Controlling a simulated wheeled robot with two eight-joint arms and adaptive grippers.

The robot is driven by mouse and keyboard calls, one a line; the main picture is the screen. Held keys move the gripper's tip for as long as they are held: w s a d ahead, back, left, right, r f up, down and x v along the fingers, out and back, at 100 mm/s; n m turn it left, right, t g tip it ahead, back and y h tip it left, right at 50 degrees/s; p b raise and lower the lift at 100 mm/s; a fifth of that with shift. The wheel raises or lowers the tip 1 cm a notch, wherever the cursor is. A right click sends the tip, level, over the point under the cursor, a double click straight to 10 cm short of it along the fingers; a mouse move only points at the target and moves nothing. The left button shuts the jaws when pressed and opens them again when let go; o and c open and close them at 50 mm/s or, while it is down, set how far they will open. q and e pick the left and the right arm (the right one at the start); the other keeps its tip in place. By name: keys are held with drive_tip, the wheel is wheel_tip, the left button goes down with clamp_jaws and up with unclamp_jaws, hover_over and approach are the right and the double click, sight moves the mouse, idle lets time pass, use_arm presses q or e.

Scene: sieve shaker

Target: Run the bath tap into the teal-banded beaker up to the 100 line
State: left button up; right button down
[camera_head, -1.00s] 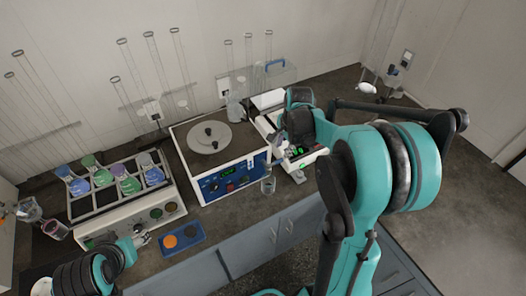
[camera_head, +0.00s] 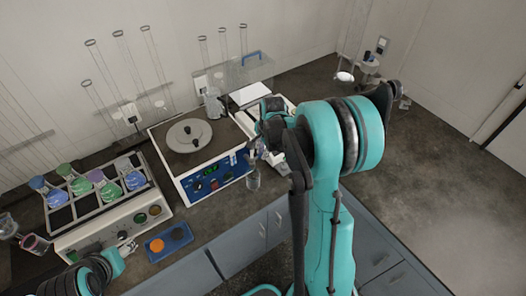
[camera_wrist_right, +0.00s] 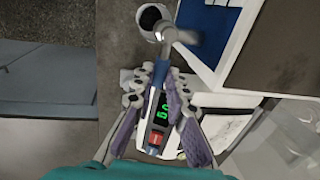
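The water bath (camera_head: 170,133) is a white box with a blue front panel and a green display. Its tap, a grey metal pipe with a blue lever (camera_wrist_right: 160,74), shows in the right wrist view.
A white balance (camera_wrist_right: 142,143) with a green display lies right of the bath, beneath my right gripper. A rack (camera_head: 75,210) of coloured flasks and a blue tray (camera_head: 182,229) with orange and dark discs stand left. The counter (camera_head: 420,150) is clear at right.

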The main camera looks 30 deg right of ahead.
drive_tip(key=shift+s+a+m+h+b, duration=0.1)
drive_tip(key=shift+s+m+h+b, duration=0.2)
drive_tip(key=shift+m, duration=0.6)
drive_tip(key=shift+s+a+m+h+b, duration=0.15)
drive_tip(key=shift+s+m, duration=0.25)
drive_tip(key=shift+m, duration=0.5)
drive_tip(key=shift+s+a+m+h+b, duration=0.1)
drive_tip(key=shift+s+m+b, duration=0.2)
drive_tip(key=shift+m, duration=0.6)
drive_tip(key=c, duration=1.5)
unclamp_jaws()
drive_tip(key=shift+r, duration=0.1)
drive_tip(key=d+v, duration=0.1)
drive_tip(key=v, duration=1.1)
drive_tip(key=shift+a, duration=0.45)
